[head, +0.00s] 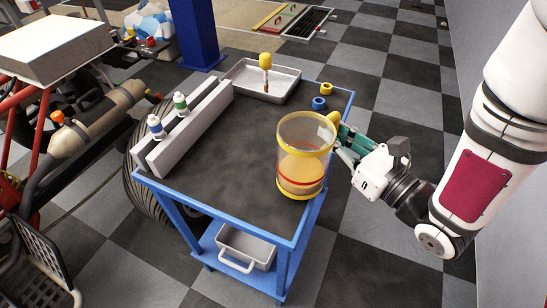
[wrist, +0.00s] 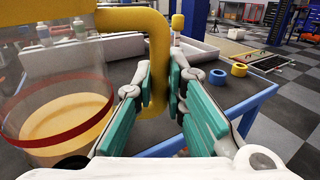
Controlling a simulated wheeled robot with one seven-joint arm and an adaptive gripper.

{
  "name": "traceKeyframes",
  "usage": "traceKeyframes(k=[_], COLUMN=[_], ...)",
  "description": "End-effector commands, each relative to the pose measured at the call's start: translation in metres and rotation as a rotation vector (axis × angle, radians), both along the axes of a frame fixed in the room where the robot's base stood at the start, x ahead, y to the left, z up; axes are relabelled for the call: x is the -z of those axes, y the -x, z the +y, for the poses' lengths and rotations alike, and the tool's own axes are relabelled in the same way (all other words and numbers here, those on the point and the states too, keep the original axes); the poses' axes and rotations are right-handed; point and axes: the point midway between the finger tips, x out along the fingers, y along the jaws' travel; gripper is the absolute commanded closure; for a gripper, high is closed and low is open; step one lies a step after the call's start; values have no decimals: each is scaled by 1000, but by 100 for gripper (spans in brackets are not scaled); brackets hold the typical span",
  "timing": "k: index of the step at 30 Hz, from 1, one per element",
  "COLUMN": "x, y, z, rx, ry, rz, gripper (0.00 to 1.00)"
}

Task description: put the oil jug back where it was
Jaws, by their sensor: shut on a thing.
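The oil jug (head: 303,160) is clear with a yellow rim, a yellow handle, a red band and amber oil low inside. It looks upright at the right front of the blue cart's dark top (head: 240,150). I cannot tell whether its base touches the top. My gripper (head: 343,140) comes from the right and is shut on the jug's handle. In the wrist view the green finger pads (wrist: 162,88) close around the yellow handle (wrist: 157,50), with the jug body (wrist: 60,90) at the left. The jug's underside is hidden.
A grey tray (head: 242,78) with a yellow-handled brush (head: 265,65) lies at the cart's back. Two rolls, blue (head: 318,103) and yellow (head: 326,88), sit at the right edge. A grey rack (head: 185,130) with two small bottles lines the left. The middle is clear.

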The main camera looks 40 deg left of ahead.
Motion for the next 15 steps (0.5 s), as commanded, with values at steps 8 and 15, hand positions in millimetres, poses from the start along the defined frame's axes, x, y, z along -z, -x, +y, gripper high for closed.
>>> traceKeyframes(k=[8,15], x=[-18,-25], y=[73,96], z=[35,46], rx=[-271,-369], ry=[-3,-1], rz=[-2,0], gripper=[100,100])
